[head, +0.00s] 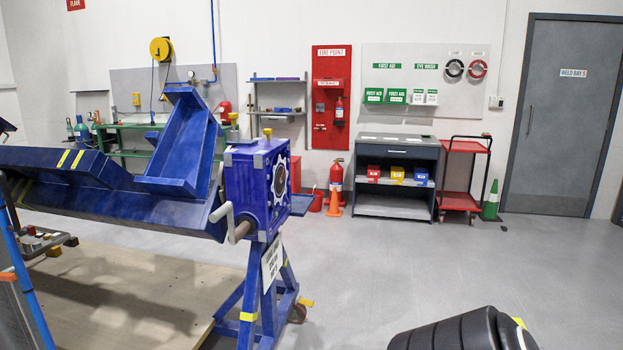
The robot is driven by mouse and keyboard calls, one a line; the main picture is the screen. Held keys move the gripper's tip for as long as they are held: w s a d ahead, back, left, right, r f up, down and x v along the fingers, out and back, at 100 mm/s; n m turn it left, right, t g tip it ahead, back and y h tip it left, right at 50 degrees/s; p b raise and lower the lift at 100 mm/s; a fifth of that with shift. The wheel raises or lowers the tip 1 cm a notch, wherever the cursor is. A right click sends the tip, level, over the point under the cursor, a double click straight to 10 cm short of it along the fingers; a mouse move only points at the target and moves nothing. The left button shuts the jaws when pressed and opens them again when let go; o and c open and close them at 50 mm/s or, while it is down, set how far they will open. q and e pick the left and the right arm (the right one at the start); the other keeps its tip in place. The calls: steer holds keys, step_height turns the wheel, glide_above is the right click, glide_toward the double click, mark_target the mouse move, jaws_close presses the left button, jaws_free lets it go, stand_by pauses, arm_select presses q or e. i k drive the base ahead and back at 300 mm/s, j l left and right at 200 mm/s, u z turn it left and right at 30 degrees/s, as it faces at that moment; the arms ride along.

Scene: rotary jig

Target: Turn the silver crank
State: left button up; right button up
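The silver crank (229,217) is on the near side of the blue gearbox (257,184) at the right end of the blue rotary jig (110,189). Its arm runs upward from a brownish shaft (241,230), with a light grip pointing up at the top. Nothing touches the crank. Neither of my grippers shows in the head view.
A blue stand (263,297) with yellow marks and a caster carries the gearbox. A wooden platform (140,290) lies under the jig. A dark rounded object (455,333) fills the bottom right edge. Grey floor (400,260) is open right of the stand. A cabinet (396,178) and red cart (461,180) line the wall.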

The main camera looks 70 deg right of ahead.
mark_target(236, 235)
steer(key=z, duration=2)
